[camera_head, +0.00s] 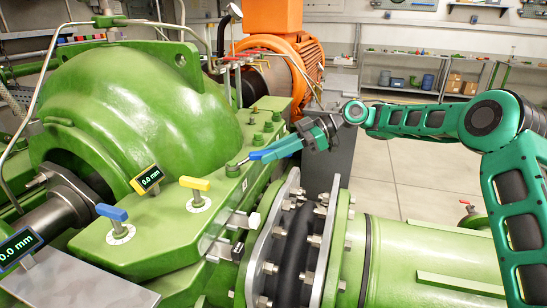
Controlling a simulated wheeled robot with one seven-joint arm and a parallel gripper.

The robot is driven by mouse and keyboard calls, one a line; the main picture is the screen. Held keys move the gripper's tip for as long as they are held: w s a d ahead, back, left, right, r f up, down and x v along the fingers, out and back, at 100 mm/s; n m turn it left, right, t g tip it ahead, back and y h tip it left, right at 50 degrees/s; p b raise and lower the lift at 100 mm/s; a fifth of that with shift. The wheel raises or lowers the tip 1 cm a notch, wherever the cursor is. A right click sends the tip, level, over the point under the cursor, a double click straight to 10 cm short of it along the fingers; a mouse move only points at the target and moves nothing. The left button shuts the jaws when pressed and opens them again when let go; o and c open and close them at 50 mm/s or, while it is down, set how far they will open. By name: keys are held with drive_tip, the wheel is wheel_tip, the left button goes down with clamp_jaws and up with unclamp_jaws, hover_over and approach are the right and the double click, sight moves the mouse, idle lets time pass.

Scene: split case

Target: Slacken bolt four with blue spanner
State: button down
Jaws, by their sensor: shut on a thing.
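My gripper (303,138) is shut on the blue spanner (270,152) near the middle of the picture. The spanner points left and slightly down from the gripper. Its grey head is at a green bolt (233,170) on the flange of the green split case (150,95). I cannot tell whether the head is seated around the bolt or only beside it. Several more green bolts (257,138) run up the flange behind it. No number shows on the bolts, so I cannot tell which is bolt four.
A yellow-handled valve (195,184) and a blue-handled valve (113,213) stand on the near flange. Two gauges reading 0.0 mm sit at the left, one yellow (148,179). An orange motor (275,35) stands behind. A bolted coupling (295,240) lies below the gripper. Open floor is at right.

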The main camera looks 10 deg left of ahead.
drive_tip(key=shift+a, duration=0.1)
drive_tip(key=shift+w+r, duration=0.1)
drive_tip(key=shift+r, duration=0.05)
drive_tip(key=shift+r, duration=0.9)
drive_tip(key=shift+s+r+t, duration=0.1)
drive_tip(key=shift+s+t, duration=0.2)
drive_tip(key=shift+s, duration=0.15)
drive_tip(key=shift+s+d+m+t, duration=0.2)
drive_tip(key=shift+d+m+t, duration=0.1)
drive_tip(key=shift+m, duration=0.2)
drive_tip(key=s+a+m+t+h, duration=0.1)
drive_tip(key=s+m+t, duration=0.8)
drive_tip(key=t, duration=0.3)
drive_tip(key=shift+s+a+m, duration=0.15)
drive_tip(key=shift+s+m, duration=0.2)
drive_tip(key=shift+m, duration=0.55)
